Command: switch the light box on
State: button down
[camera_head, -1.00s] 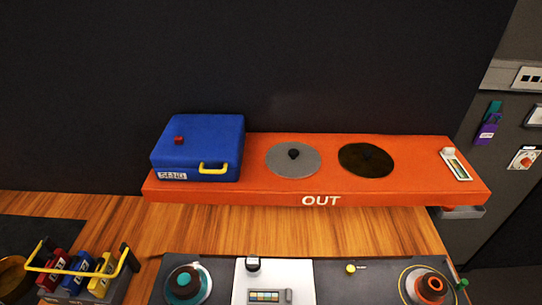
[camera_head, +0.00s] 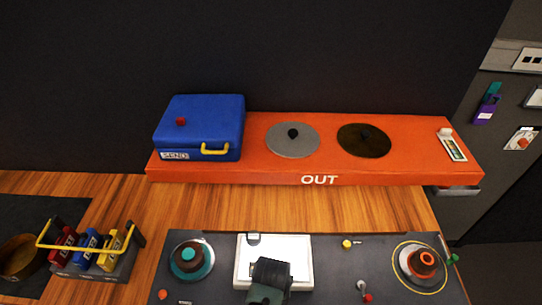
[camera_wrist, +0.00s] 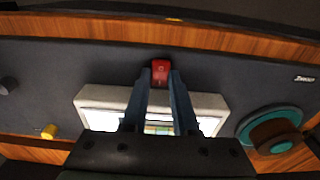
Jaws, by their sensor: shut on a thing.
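The light box (camera_head: 242,268) is a flat white-framed panel set in the dark console. It also shows in the wrist view (camera_wrist: 97,97), where coloured slides on its pale face show between my fingers. A small red switch (camera_wrist: 160,72) with a faint mark sits by the box's edge in the wrist view. My gripper (camera_wrist: 161,78) has its fingertips on both sides of this switch, closed on it. In the head view my gripper (camera_head: 270,277) covers the near part of the box, and the switch is hidden there. I cannot tell whether the box is lit.
The orange OUT shelf (camera_head: 255,172) holds a blue case (camera_head: 205,120). A caddy (camera_head: 90,268) stands left.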

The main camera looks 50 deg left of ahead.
jog(key=shift+w+a+g+h, duration=0.15)
jog(key=shift+a+g+h, duration=0.05)
jog(key=shift+g+h, duration=0.45)
jog(key=c, duration=0.7)
grip_release()
jog(key=shift+r, duration=0.1)
jog(key=r, duration=0.8)
jog(key=r+b, duration=0.1)
jog(key=r, duration=0.3)
jog(key=shift+w+a+r, duration=0.3)
jog(key=shift+a+r, duration=0.05)
jog(key=shift+a, duration=0.05)
